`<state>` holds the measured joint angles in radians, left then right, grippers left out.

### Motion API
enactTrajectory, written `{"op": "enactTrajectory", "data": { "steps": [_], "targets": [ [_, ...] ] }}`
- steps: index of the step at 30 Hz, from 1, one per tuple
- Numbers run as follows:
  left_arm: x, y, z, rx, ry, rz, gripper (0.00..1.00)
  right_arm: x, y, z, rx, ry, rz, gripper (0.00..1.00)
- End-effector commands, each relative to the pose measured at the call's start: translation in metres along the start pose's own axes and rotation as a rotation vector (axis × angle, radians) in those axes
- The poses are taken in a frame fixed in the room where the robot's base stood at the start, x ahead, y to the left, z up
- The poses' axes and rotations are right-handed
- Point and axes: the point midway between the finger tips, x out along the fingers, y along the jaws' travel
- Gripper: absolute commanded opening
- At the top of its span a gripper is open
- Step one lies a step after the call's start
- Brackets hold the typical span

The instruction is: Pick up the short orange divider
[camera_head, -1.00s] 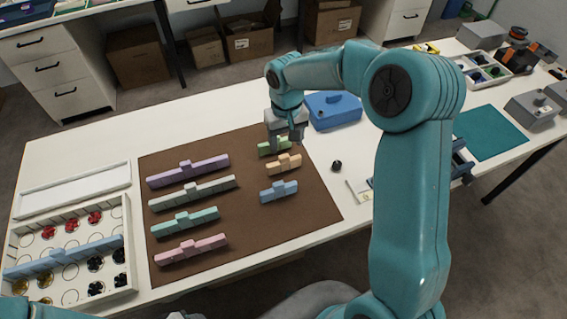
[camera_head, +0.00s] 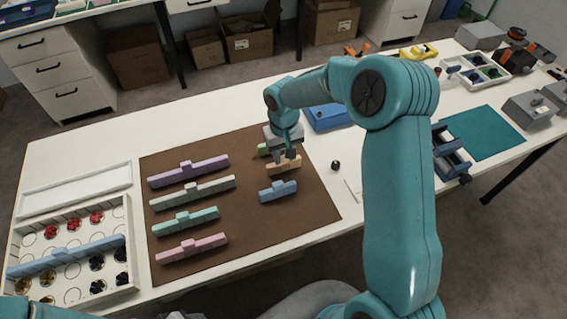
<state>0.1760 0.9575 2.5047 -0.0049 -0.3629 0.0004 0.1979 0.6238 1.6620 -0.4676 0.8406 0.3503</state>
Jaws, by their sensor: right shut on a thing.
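The short orange divider (camera_head: 285,168) is a pale orange bar with a raised middle tab, on the right part of the brown mat (camera_head: 235,217). My right gripper (camera_head: 287,158) points down over it and is shut on its middle tab. The divider appears to be at mat level; I cannot tell whether it touches the mat. The short green divider (camera_head: 262,150) lies just behind, partly hidden by my gripper. The short blue divider (camera_head: 278,191) lies in front of it. My left gripper is not in view.
Long purple (camera_head: 188,172), grey-green (camera_head: 192,192), teal (camera_head: 186,221) and pink (camera_head: 191,248) dividers lie on the mat's left. A white tray (camera_head: 127,215) with red, black and yellow pieces stands at far left. A blue box (camera_head: 328,117) stands behind the mat; a small black object (camera_head: 335,165) lies right.

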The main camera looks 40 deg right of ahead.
Motion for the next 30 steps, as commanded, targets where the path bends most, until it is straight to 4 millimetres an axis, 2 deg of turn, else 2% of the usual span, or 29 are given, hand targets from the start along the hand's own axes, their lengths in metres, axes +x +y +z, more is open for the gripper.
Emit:
{"op": "enactTrajectory", "data": {
  "steps": [6, 11, 17, 24, 30],
  "targets": [
    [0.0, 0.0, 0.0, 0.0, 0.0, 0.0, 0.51, -0.003, 0.0, 0.0, 0.0, 0.001, 0.0, 0.02],
    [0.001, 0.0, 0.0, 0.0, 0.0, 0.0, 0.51, -0.017, 0.0, -0.001, 0.0, 0.003, 0.0, 0.02],
    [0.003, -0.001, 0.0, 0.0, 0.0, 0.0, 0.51, -0.064, 0.0, -0.001, 0.0, 0.007, -0.001, 0.02],
    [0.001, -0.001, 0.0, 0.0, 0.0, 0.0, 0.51, -0.14, 0.0, -0.001, -0.001, 0.006, -0.001, 0.02],
    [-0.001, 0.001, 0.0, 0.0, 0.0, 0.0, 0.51, -0.183, 0.0, -0.001, 0.0, 0.003, -0.001, 0.02]
  ]
}}
